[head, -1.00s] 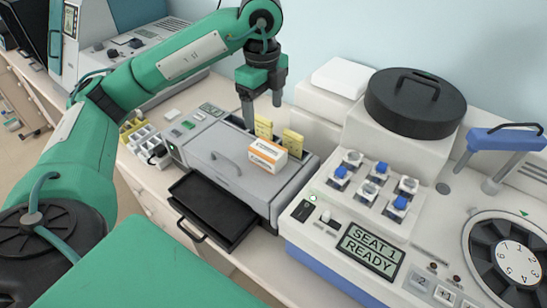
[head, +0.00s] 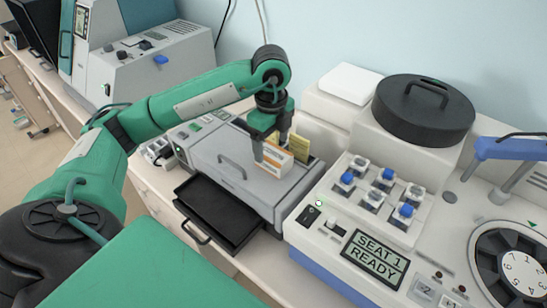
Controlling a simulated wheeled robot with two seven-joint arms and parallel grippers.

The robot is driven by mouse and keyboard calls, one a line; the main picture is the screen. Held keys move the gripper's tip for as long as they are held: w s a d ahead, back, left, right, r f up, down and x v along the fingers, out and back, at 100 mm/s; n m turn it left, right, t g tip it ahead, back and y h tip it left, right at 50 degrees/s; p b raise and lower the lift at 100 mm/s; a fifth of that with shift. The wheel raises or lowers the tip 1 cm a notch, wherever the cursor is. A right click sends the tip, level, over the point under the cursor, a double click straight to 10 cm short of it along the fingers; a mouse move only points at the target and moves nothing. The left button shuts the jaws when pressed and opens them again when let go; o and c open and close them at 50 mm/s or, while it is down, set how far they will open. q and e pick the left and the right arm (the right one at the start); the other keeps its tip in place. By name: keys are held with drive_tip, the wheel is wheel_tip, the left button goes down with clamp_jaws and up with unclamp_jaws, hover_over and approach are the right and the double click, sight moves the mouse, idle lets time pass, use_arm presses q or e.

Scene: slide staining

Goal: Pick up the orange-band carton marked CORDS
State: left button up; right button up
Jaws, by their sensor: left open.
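The orange-band carton (head: 275,158), white with an orange stripe, stands on top of the grey stainer box's lid; its printed marking is too small to read. My left gripper (head: 272,152) points down right at the carton, with one finger in front of its left end and the other behind it. The jaws are open, and I cannot tell whether the fingers touch it. My right gripper is not in view.
Yellow cards (head: 301,146) stand in a slot just behind the carton. The grey box (head: 222,180) has a lid handle and a black tray (head: 222,212) pulled out in front. A white machine (head: 330,228) with blue-capped vials is close on the right.

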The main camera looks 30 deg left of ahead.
sight(272, 152)
use_arm(q)
drive_tip(key=shift+f+p, duration=0.3)
drive_tip(key=shift+f, duration=0.05)
drive_tip(key=f+p, duration=0.1)
drive_tip(key=f, duration=0.2)
drive_tip(key=shift+w+a+f+p, duration=0.1)
drive_tip(key=shift+w+f+p, duration=0.1)
drive_tip(key=shift+p, duration=0.1)
drive_tip(key=shift+f, duration=0.45)
drive_tip(key=c, duration=1)
